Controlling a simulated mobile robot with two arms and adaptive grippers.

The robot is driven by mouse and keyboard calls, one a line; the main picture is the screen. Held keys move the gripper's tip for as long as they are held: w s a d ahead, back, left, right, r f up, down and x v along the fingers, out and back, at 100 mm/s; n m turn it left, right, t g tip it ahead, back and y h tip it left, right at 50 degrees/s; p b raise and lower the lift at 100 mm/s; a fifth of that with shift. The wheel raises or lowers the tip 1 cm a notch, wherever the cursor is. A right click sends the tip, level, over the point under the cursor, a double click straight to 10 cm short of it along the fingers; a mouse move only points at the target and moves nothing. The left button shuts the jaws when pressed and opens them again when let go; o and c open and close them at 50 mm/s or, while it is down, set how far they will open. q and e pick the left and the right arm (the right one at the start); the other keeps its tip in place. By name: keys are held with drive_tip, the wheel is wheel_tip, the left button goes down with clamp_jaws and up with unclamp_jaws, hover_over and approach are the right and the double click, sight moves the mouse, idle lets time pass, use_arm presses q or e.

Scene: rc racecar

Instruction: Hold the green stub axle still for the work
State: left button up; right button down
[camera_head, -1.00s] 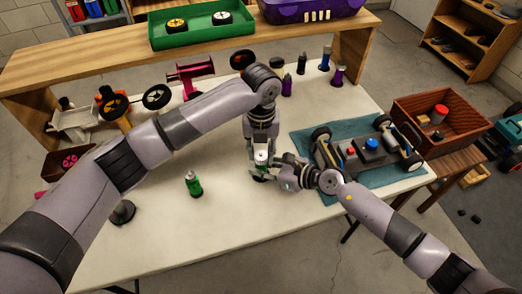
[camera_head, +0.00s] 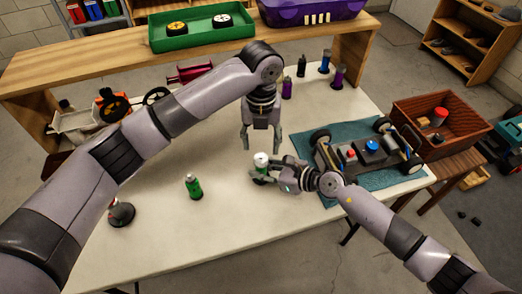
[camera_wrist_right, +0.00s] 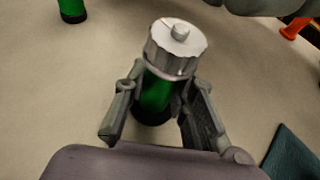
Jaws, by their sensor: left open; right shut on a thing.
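The green stub axle (camera_wrist_right: 156,95) stands upright on the white table, with a dark base. A pale, ridged cap with a small knob sits on its top. The cap also shows in the head view (camera_head: 261,159). My right gripper (camera_head: 259,173) is shut around the green body below the cap, one finger on each side in the right wrist view (camera_wrist_right: 160,92). My left gripper (camera_head: 262,147) points down, open and empty, just above the cap and apart from it.
The racecar (camera_head: 368,152) rests on a teal mat (camera_head: 330,199) at right. Purple and dark bottle-like pieces (camera_head: 287,88) stand behind.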

sight(261, 156)
use_arm(q)
wheel_tip(261, 156, up, 7)
drive_tip(key=shift+f, duration=0.15)
use_arm(e)
drive_tip(key=c, duration=1.2)
unclamp_jaws()
drive_tip(key=shift+c, duration=0.2)
drive_tip(key=shift+d, duration=0.1)
drive_tip(key=v, duration=1.1)
drive_tip(key=shift+s+d+r, duration=0.2)
drive_tip(key=shift+s+d, duration=0.05)
drive_tip(key=shift+d, duration=0.05)
